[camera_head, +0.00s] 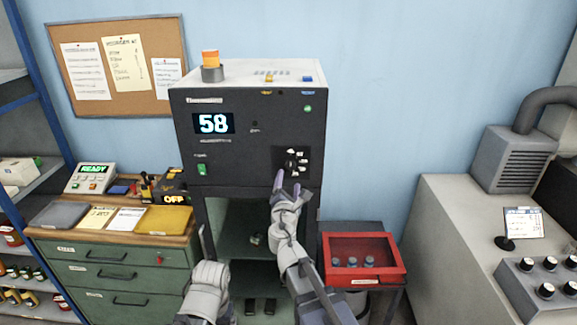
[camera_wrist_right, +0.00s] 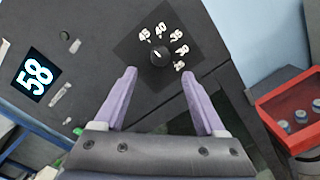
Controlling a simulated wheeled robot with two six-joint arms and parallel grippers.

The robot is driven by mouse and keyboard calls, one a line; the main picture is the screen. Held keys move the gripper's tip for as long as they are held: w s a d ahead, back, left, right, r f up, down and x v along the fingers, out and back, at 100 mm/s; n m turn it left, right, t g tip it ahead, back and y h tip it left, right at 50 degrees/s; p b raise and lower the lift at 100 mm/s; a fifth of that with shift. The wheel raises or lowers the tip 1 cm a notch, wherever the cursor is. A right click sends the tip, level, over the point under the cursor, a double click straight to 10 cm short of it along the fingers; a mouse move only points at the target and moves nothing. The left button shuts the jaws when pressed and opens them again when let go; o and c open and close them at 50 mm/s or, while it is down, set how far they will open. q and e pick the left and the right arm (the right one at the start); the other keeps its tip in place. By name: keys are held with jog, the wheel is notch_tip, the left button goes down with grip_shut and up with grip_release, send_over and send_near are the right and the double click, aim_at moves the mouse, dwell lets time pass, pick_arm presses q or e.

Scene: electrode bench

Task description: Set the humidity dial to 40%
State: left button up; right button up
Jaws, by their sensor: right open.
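The humidity dial (camera_head: 291,163) is a small black knob on a dark square plate, on the upper right front of the dark cabinet. In the right wrist view the dial (camera_wrist_right: 160,56) has white numbers around it, with 45 and 40 readable at the top; a small pale mark shows on the knob, its exact aim unclear. My right gripper (camera_head: 288,180) is just below the dial. In the wrist view its purple fingers (camera_wrist_right: 159,76) are apart and empty, with the knob beyond them, between their lines. My left arm's grey end (camera_head: 208,278) is low in the head view; its fingers are not clear.
The cabinet display (camera_head: 213,123) reads 58, and a green switch (camera_head: 202,169) sits below it. An orange-topped beacon (camera_head: 210,64) stands on the cabinet. A red case (camera_head: 364,258) with small vials stands at lower right. A green drawer bench (camera_head: 110,279) is on the left.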

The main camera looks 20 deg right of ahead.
aim_at(291, 166)
jog(key=x, duration=0.7)
jog(key=shift+w+d, duration=0.15)
jog(key=shift+w, duration=0.25)
grip_shut()
